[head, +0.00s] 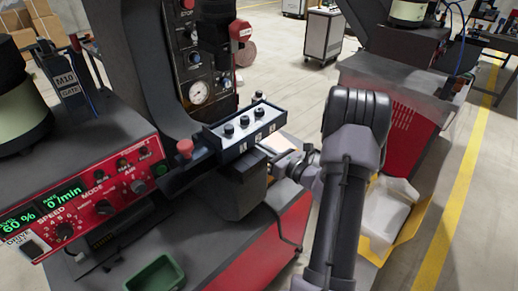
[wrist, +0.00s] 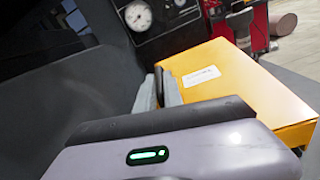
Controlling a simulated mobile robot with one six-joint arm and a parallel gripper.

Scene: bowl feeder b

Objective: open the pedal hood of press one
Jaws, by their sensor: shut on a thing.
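The pedal hood, a yellow-orange box with a white label (wrist: 240,85), fills the middle right of the wrist view. My gripper (head: 282,160) reaches in from the right beside that panel. In the wrist view my gripper (wrist: 160,92) has its fingers at the left edge of the hood and is shut on it. The exact part held is hidden. The hood's top looks slightly tilted in the wrist view; I cannot tell whether it is raised.
The button panel (head: 243,128) and a red knob (head: 184,148) stand close left of my gripper. A pressure gauge (head: 199,92) is behind. A red control box (head: 90,195) and green tray (head: 155,274) are at left. A yellow bin with white contents (head: 437,208) is right.

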